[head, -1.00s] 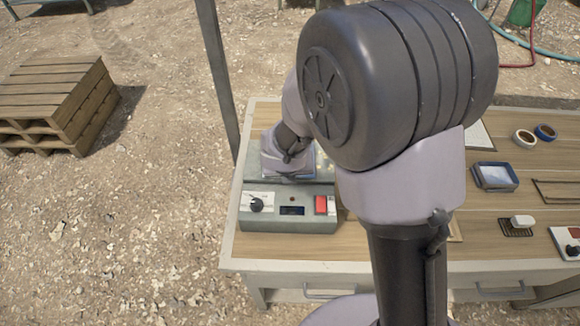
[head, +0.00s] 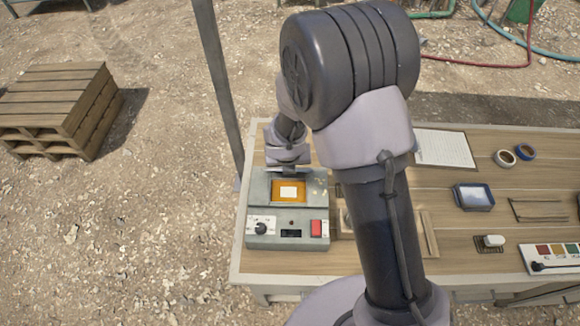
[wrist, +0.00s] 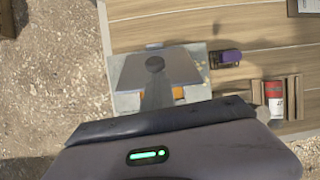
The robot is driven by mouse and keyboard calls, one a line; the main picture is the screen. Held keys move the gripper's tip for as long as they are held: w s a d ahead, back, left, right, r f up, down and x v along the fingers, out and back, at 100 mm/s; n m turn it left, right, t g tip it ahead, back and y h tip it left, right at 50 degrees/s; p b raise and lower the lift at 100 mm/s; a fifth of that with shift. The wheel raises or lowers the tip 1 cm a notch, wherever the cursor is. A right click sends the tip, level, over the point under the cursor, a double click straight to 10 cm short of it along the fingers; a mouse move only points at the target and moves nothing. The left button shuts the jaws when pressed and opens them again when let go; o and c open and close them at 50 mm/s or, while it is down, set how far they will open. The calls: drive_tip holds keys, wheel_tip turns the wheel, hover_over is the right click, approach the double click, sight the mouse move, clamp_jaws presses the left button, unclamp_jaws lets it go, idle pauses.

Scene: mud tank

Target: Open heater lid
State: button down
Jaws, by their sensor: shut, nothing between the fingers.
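The heater (head: 262,213) is a grey box at the left end of the table, with a dial, a dark display and a red switch on its front. Its top shows an orange recess (head: 275,190) with a white square in it. In the wrist view, the grey lid plate (wrist: 135,72) with a round dark knob (wrist: 155,64) stands off the orange part and looks raised. My gripper (wrist: 156,88) is shut and empty, in front of the lid near the knob. I cannot tell if they touch. In the head view, my wrist hides most of the lid.
A purple item (wrist: 228,57) and a red and white container (wrist: 274,100) in a wooden holder are right of the heater in the wrist view. A blue tray (head: 473,196), tape rolls, paper (head: 445,148) and a colour strip (head: 550,258) lie farther right. A post (head: 217,80) stands behind the table's left end.

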drive_tip(key=w+p, duration=0.1)
drive_tip(key=w+r+p, duration=0.1)
drive_tip(key=p, duration=0.1)
drive_tip(key=w+p, duration=0.2)
drive_tip(key=shift+d+r, duration=0.2)
drive_tip(key=shift+r, duration=0.05)
drive_tip(key=shift+w+f+p, duration=0.15)
drive_tip(key=shift+w+p, duration=1.45)
drive_tip(key=shift+p, duration=0.3)
